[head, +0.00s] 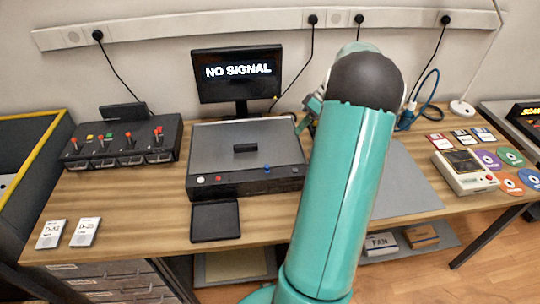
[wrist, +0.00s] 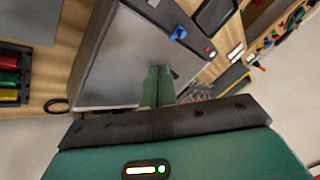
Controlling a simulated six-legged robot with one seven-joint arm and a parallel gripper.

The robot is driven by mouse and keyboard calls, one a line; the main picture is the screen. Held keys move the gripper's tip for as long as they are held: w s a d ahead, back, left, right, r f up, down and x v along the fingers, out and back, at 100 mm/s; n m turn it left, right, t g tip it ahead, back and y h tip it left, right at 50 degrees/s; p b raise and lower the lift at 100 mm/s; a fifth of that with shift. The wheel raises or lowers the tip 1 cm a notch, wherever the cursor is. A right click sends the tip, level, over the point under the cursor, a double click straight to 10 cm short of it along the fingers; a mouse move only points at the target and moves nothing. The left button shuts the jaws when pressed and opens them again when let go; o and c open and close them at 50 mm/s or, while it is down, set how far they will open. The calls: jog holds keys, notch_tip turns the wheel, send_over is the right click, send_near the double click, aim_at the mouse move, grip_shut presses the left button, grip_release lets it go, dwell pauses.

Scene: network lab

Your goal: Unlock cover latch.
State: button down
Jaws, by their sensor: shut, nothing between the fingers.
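The grey case (head: 225,140) stands on the wooden table in the head view, its flat cover down. A dark handle (head: 245,148) is on the cover. A small blue latch (head: 267,169) sits on its front edge, right of centre; the latch also shows in the wrist view (wrist: 178,33). My gripper (head: 309,112) is at the case's back right in the head view, partly hidden by my arm. In the wrist view my green fingers (wrist: 157,85) are closed together with nothing between them. They appear over the grey cover (wrist: 110,60), apart from the latch.
A monitor (head: 238,75) reading NO SIGNAL stands behind the case. A black panel with red levers (head: 125,143) is at left. A black tray (head: 215,221) lies in front. A grey mat (head: 412,185) and a boxy device (head: 465,172) are at right.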

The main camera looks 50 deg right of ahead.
send_near(269, 172)
jog(key=w+d+f, duration=0.1)
jog(key=w+f, duration=0.1)
jog(key=w+d+f, duration=0.1)
jog(key=w+f, duration=0.1)
jog(key=shift+d+f, duration=0.1)
jog(key=shift+d, duration=0.1)
jog(key=a, duration=0.2)
jog(key=shift+s+a, duration=0.25)
jog(key=shift+a, duration=0.05)
jog(key=shift+a+f, duration=0.15)
jog(key=shift+a, duration=0.3)
jog(key=shift+s, duration=0.1)
jog(key=shift+s+a, duration=0.7)
jog(key=shift+s, duration=0.1)
